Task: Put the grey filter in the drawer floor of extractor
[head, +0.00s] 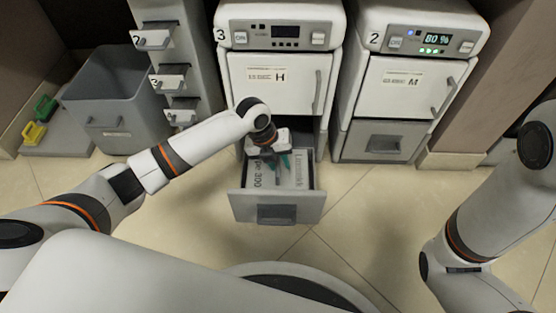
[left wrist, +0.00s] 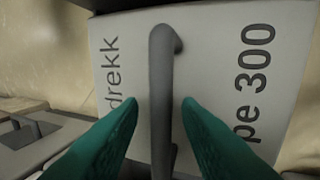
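The grey filter (head: 293,183) is a flat light-grey plate with dark lettering and a bar handle. It lies inside the pulled-out bottom drawer (head: 240,207) of the extractor marked 3 (head: 273,82). In the left wrist view the filter (left wrist: 209,60) fills the middle, with its dark handle (left wrist: 161,90) running up the picture. My left gripper (head: 279,163) reaches down into the drawer. Its green fingers stand on either side of the handle, with a visible gap on each side. The filter covers most of the drawer floor. My right gripper is out of view.
A second extractor marked 2 (head: 405,88), with its drawer shut, stands to the right. A grey bin (head: 120,100) and a narrow drawer column (head: 185,60) stand to the left. Green and yellow items (head: 40,115) lie far left. The floor before the drawer is clear.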

